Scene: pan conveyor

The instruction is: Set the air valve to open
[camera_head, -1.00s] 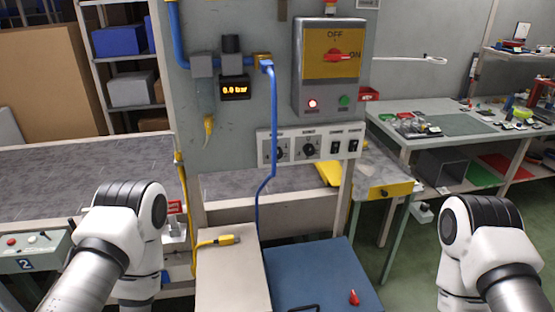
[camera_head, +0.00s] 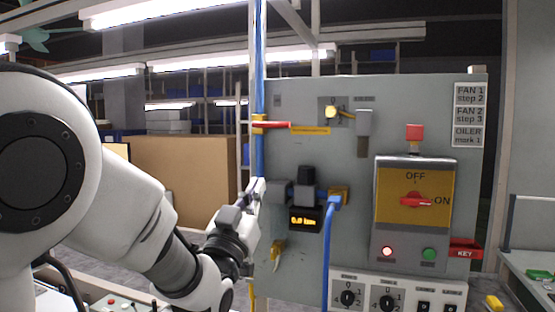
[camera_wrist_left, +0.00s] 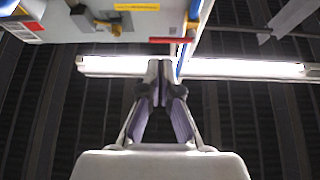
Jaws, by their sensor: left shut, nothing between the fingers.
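The air valve's red lever (camera_head: 272,124) sits on the blue vertical pipe (camera_head: 259,70) at the panel's left edge. The lever lies horizontal, across the pipe, and points right toward a yellow label (camera_head: 310,131). In the left wrist view the red lever (camera_wrist_left: 170,40) shows beyond the fingertips, beside the blue pipe (camera_wrist_left: 189,35). My left gripper (camera_head: 257,187) is below the lever near the pipe, pointing up. Its fingers (camera_wrist_left: 160,72) are shut and empty, apart from the lever. My right gripper is not in view.
The grey panel (camera_head: 300,95) carries a pressure display (camera_head: 304,219) reading about 0.0 bar. A main switch box (camera_head: 414,165), a key tag (camera_head: 466,253) and rotary knobs (camera_head: 348,298) are to the right. A yellow plug (camera_head: 278,252) hangs below the fittings.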

